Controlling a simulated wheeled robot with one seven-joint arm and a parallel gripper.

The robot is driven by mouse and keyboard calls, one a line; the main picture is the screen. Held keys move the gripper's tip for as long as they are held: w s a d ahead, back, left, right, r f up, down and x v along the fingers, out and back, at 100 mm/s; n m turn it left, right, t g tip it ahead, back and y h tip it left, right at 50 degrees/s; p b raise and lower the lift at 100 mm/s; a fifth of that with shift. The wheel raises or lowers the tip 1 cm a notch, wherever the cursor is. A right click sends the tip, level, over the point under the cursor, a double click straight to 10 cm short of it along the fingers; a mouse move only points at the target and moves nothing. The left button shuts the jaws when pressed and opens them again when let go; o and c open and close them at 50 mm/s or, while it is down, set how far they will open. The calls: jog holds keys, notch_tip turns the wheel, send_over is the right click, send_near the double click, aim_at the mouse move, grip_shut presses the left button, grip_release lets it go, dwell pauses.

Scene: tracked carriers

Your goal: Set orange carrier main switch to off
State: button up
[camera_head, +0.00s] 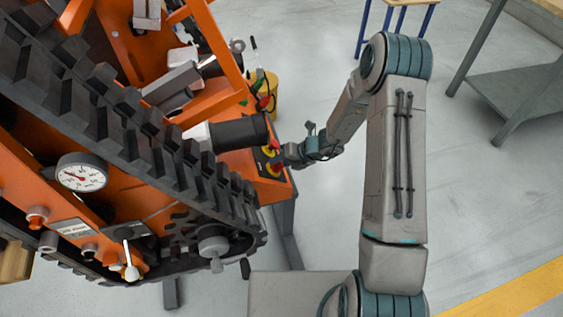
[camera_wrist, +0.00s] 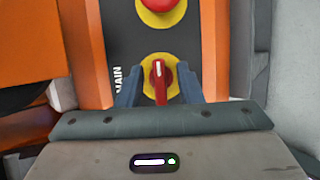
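The main switch (camera_wrist: 158,78) is a red rotary handle on a round yellow plate, on a dark panel marked MAIN, in the wrist view. Its handle lies upright in the picture, with a white mark near its top. My gripper (camera_wrist: 160,88) has its two blue-grey fingers apart, one on each side of the handle, with visible gaps. I cannot tell how deep the fingertips reach. In the head view my gripper (camera_head: 285,157) is at the right end of the orange tracked carrier (camera_head: 222,98), close to the red and yellow controls, partly hiding them.
A red mushroom button (camera_wrist: 160,5) on a yellow base sits above the switch in the wrist view. The black track (camera_head: 120,125) and a pressure gauge (camera_head: 82,172) are on the carrier's near side. A grey table (camera_head: 515,90) stands at the right. Open floor lies between.

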jog(key=shift+c, duration=0.3)
grip_shut()
